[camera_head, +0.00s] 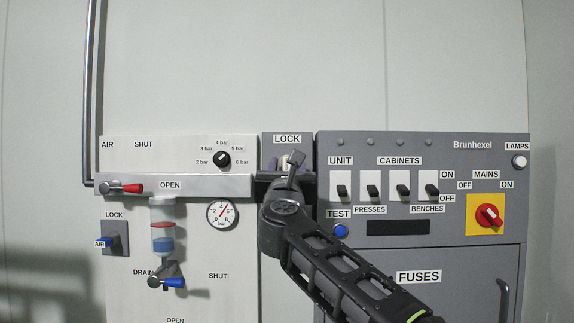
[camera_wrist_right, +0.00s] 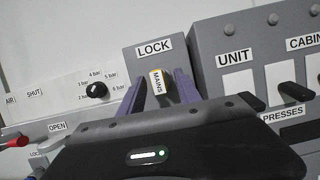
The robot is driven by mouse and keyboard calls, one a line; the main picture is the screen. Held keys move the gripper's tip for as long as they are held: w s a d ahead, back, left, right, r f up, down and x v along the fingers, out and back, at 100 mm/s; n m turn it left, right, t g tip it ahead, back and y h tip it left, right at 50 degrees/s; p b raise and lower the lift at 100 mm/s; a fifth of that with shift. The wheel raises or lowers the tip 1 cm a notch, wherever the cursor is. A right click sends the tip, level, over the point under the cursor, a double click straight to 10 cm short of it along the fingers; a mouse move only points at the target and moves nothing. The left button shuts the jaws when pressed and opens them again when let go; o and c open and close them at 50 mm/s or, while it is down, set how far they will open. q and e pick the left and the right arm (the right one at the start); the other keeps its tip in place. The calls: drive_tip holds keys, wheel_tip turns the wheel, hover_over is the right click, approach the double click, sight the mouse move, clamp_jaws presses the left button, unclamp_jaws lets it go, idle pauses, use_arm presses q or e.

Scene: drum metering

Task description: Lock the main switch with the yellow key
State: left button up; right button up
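The yellow key shows as a small piece with a yellow edge and a white MAINS label (camera_wrist_right: 158,82). It is at the grey LOCK box (camera_head: 270,142), between the two purple fingers of my right gripper (camera_wrist_right: 162,76). In the head view my right gripper (camera_head: 287,163) is in front of the LOCK box and its wrist hides most of the key. I cannot tell whether the fingers press on the key or only stand around it. The main switch (camera_head: 488,216) is a red knob on a yellow plate at the right, with its handle tilted. My left gripper is out of view.
Right of the LOCK box is a grey panel (camera_head: 455,230) with several black toggle switches and a blue TEST button (camera_head: 340,231). To the left are a red-handled air valve (camera_head: 125,188), a pressure gauge (camera_head: 222,214) and a blue drain lever (camera_head: 168,282). The wall above is bare.

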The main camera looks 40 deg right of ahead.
drive_tip(key=shift+f, duration=0.1)
drive_tip(key=shift+s+a+f, duration=0.15)
drive_tip(key=shift+s+a, duration=0.1)
drive_tip(key=b+v, duration=0.3)
drive_tip(key=v, duration=0.4)
idle(0.5)
